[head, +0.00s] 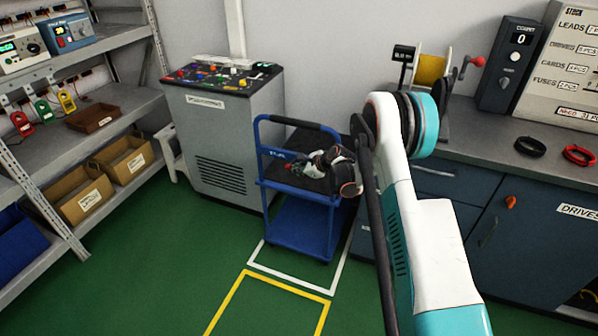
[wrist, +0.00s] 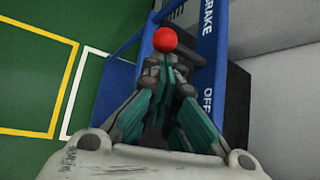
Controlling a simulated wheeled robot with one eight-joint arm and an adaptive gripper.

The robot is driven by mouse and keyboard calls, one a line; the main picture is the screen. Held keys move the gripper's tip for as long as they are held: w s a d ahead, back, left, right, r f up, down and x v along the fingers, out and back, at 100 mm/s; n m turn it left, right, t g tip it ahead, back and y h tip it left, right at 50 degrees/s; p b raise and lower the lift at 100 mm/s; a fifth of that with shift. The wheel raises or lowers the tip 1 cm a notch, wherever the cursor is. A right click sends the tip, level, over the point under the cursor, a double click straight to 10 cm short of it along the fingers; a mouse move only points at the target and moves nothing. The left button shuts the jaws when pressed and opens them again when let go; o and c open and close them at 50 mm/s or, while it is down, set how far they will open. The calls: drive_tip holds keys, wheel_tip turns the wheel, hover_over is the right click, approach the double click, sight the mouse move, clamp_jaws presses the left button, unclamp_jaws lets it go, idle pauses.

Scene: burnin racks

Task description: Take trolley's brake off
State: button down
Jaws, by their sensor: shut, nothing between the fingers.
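The blue trolley (head: 300,222) stands on the green floor in the head view, with a dark upper deck and a push handle. In the wrist view, a blue bar of the trolley (wrist: 208,65) carries the words BRAKE and OFF. A red ball knob (wrist: 165,39) shows just beyond the fingertips of my gripper (wrist: 164,60). My gripper is shut and empty, over the trolley's upper part in the head view (head: 300,165). I cannot tell whether the fingertips touch the knob.
Shelving with cardboard bins (head: 85,195) is at left, and a workbench (head: 500,150) at right. White floor lines (head: 268,267) and a yellow outline (head: 285,284) mark clear floor in front.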

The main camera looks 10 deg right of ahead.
drive_tip(key=shift+w+r+m+g+y, duration=0.1)
drive_tip(key=shift+r+m+g+y, duration=0.6)
drive_tip(key=shift+g, duration=0.3)
drive_tip(key=shift+r, duration=0.15)
drive_tip(key=shift+r+p, duration=0.4)
drive_tip(key=shift+r, duration=0.3)
wheel_tip(320, 180, down, 4)
drive_tip(key=d+b, duration=0.2)
drive_tip(key=b, duration=0.1)
drive_tip(key=p+v, duration=0.4)
drive_tip(key=v, duration=0.6)
drive_tip(key=shift+r, duration=0.15)
